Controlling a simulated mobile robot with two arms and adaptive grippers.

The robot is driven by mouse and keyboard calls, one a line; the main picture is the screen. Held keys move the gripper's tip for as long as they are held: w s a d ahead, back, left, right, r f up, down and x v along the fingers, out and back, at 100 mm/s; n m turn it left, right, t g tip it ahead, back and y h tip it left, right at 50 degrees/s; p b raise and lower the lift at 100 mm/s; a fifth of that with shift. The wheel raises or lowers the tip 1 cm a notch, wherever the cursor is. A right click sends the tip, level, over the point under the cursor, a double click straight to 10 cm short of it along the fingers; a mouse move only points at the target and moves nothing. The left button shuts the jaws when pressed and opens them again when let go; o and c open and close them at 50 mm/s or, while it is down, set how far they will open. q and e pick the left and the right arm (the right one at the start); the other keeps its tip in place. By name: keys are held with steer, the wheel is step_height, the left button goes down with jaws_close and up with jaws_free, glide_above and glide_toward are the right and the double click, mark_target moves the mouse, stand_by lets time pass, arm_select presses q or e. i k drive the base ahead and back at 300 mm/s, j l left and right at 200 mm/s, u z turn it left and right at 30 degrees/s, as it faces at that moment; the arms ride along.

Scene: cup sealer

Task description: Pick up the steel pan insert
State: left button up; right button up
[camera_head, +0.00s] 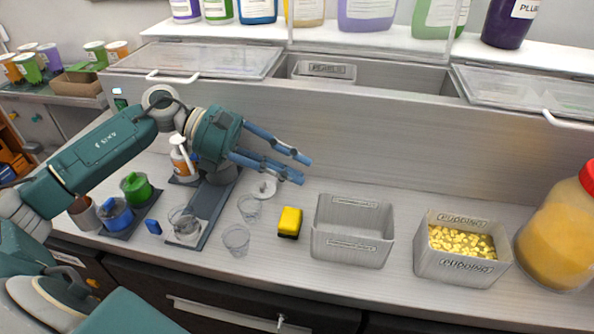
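An empty grey pan insert (326,243) with a label on its front stands on the counter right of centre. A second grey pan insert (437,262), labelled and filled with yellow pieces, stands to its right. A third labelled grey insert (323,70) sits in the open well at the back; its lower part is hidden. I cannot tell from the picture which is meant by steel. My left gripper (305,171) is open and empty, its blue fingers apart and pointing right, above the counter, up and left of the empty insert. My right gripper is not in view.
A yellow sponge (289,222) and clear cups (236,239) lie left of the empty insert. A large red-lidded jar (560,235) stands at the far right. Clear lids (212,60) flank the well, and coloured tubs (367,14) line the shelf above.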

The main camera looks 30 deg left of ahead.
mark_target(462, 250)
steer(key=k, duration=1.5)
